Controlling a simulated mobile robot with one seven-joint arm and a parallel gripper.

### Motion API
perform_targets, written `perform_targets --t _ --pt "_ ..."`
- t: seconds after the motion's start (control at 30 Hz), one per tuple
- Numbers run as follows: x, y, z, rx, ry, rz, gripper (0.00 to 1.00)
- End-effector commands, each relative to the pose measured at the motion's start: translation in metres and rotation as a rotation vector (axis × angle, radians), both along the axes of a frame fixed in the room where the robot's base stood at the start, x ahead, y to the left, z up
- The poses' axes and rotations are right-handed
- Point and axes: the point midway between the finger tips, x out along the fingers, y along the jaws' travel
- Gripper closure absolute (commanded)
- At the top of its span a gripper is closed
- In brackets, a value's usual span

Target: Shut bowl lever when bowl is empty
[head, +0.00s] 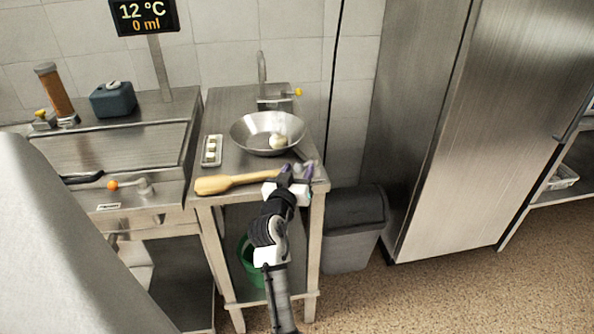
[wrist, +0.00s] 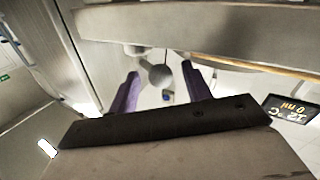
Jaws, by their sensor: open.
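A shiny metal bowl (head: 245,133) stands on the small steel table. A small whitish shape (head: 279,141) shows inside it, with a pale streak above; I cannot tell what it is. A lever with an orange knob (head: 113,186) is on the front of the left steel unit. A tap handle with a yellow knob (head: 298,92) is behind the bowl. My gripper (head: 297,172) is at the table's front right edge, in front of the bowl. In the wrist view its purple fingers are open (wrist: 160,72), with a grey rounded part (wrist: 160,76) showing between them; contact is unclear.
A wooden paddle (head: 235,183) lies left of my gripper, near the front edge. A small tray (head: 212,150) lies left of the bowl. A grey bin (head: 352,228) stands right of the table. A display (head: 145,15) reads 12 °C and 0 ml. The floor at right is clear.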

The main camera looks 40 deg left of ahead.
Motion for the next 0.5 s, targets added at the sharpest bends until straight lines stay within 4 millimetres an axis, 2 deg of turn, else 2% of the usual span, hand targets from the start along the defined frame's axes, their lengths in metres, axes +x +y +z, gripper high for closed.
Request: perform_targets --t 0.17,0.5 --pt "-0.0001 -0.0001 -0.0003 0.000 0.000 0.000 0.51" --pt "-0.0004 -0.0001 -0.0003 -0.001 0.000 0.000 0.96"
